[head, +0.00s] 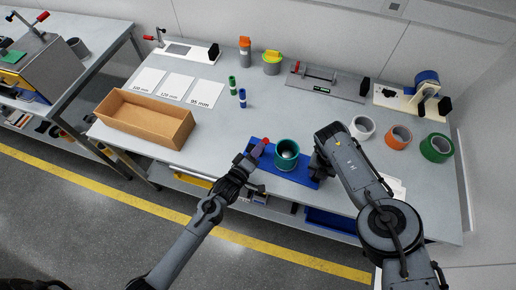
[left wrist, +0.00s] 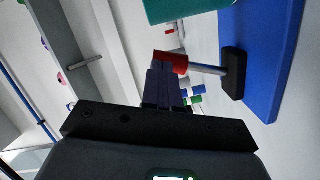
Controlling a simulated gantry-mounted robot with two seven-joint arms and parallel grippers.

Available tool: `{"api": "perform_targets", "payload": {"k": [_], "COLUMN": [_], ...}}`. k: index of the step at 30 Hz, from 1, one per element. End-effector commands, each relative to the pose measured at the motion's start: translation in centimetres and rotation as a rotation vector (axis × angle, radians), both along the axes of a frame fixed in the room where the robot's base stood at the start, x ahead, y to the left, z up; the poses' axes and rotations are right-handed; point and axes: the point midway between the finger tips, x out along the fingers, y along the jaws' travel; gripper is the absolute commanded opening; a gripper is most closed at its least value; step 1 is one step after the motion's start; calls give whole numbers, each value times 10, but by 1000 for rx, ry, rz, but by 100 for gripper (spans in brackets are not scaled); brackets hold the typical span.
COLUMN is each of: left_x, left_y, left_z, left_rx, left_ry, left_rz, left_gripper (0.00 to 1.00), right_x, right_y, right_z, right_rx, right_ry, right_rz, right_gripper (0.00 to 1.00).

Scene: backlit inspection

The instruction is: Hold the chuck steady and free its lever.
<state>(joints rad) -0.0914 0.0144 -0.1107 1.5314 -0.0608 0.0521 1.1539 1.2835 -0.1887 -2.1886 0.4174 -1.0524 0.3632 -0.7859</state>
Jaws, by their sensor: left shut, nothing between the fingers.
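The chuck is a teal round body (head: 287,154) standing on a blue base plate (head: 266,180) near the table's front edge. Its teal side also shows at the top of the left wrist view (left wrist: 185,8). Its lever has a red knob (head: 264,142); in the left wrist view the knob (left wrist: 172,62) sits on a metal rod from a black block (left wrist: 233,73). My left gripper (head: 247,160) is shut and empty, its fingertips (left wrist: 162,72) right at the knob; I cannot tell whether they touch. My right gripper (head: 318,166) is at the chuck's right side, its fingers mostly hidden.
An open cardboard box (head: 145,118) stands left. White (head: 362,127), orange (head: 398,137) and green (head: 437,147) rings are beside my right arm. Small green and blue cylinders (head: 242,98) stand mid-table. A clamp fixture (head: 325,82) lies at the back.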

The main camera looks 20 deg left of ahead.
Motion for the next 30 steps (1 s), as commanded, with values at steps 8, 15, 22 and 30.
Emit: {"api": "perform_targets", "payload": {"k": [8, 15, 22, 30], "left_x": [-2, -18, -60, -102], "left_y": [3, 25, 37, 44], "left_z": [1, 10, 15, 20], "left_rx": [0, 2, 0, 0], "left_ry": [-1, 0, 3, 0], "left_rz": [2, 1, 0, 0], "left_gripper": [0, 0, 0, 0], "right_x": [-2, -1, -1, -1], "right_y": [1, 0, 0, 0], "right_z": [-1, -1, -1, -1], "right_rx": [0, 0, 0, 0], "right_ry": [4, 3, 2, 2], "right_rz": [3, 2, 1, 1], "right_gripper": [0, 0, 0, 0]}}
